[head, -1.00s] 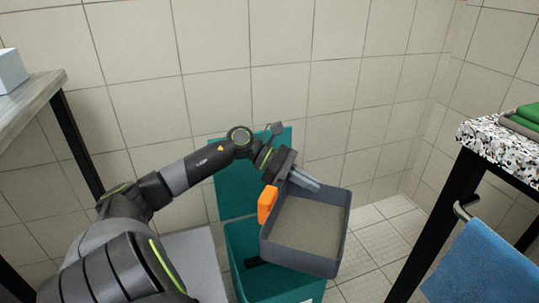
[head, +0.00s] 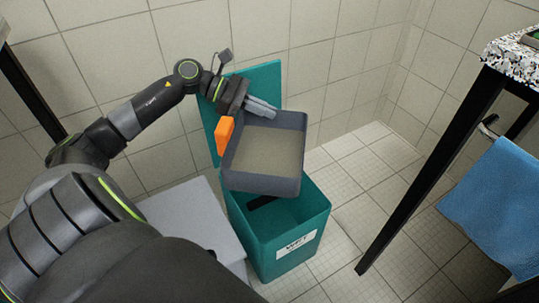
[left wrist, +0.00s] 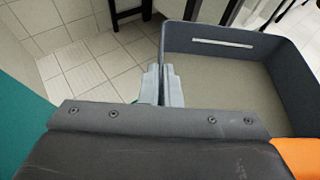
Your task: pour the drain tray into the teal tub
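The drain tray (head: 265,185) is a dark grey square tray with a flat beige-grey layer inside. It is held in the air above the teal tub (head: 285,240), over its back part, and looks about level. An orange piece (head: 224,135) sits at its left side. My left gripper (head: 264,108) is shut on the tray's wall near the back corner. In the left wrist view, the fingers (left wrist: 161,85) are close together at the tray's wall (left wrist: 220,42). The tub is open, its teal lid (head: 262,80) raised behind. The tray hides part of the opening. My right gripper is not in view.
A pale grey block (head: 187,215) stands left of the tub. At right is a speckled-top table (head: 515,55) with black legs and a hanging blue towel (head: 495,200). The tiled floor (head: 370,170) between tub and table is clear. A tiled wall stands behind.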

